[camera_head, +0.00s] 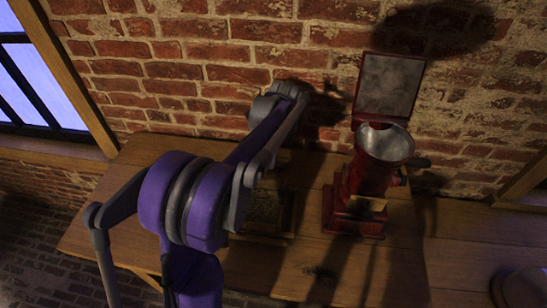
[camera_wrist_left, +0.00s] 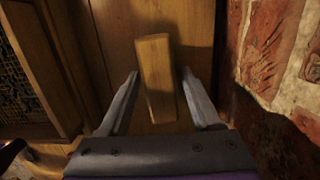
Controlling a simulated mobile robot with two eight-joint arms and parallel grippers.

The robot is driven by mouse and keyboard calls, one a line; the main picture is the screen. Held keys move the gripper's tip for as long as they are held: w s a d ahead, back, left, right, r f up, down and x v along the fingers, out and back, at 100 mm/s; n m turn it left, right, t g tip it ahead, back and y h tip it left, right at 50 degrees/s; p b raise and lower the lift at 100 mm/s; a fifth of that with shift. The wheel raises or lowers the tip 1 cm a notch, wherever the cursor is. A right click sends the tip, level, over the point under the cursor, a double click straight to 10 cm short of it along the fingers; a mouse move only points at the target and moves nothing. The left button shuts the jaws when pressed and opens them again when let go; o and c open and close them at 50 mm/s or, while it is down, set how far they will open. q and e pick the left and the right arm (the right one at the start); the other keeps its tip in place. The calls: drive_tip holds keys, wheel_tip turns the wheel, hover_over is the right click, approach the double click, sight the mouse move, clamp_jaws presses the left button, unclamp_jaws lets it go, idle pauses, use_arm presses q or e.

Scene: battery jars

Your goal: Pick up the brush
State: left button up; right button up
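A plain wooden block-like piece (camera_wrist_left: 157,75), which looks like the brush, lies on the wooden table in the left wrist view. Its bristles cannot be made out. My left gripper (camera_wrist_left: 160,73) is open, with one finger on each side of the piece and gaps showing between. Whether the fingertips are level with it is hard to tell. In the head view my purple left arm reaches over the table toward the brick wall. There the arm hides the brush and fingertips. My right gripper is in neither view.
A red grinder (camera_head: 365,185) with a metal bowl and raised lid stands right of my arm. A framed box (camera_head: 268,212) lies partly behind my arm. The brick wall (camera_wrist_left: 272,50) is close beside my left gripper. The table front (camera_head: 345,265) is mostly clear.

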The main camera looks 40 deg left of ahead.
use_arm(q)
clamp_jaws()
wheel_tip(320, 180, up, 10)
drive_tip(key=shift+r+p, duration=0.25)
drive_tip(key=shift+p, duration=0.1)
idle(0.4)
drive_tip(key=shift+c, duration=2)
unclamp_jaws()
clamp_jaws()
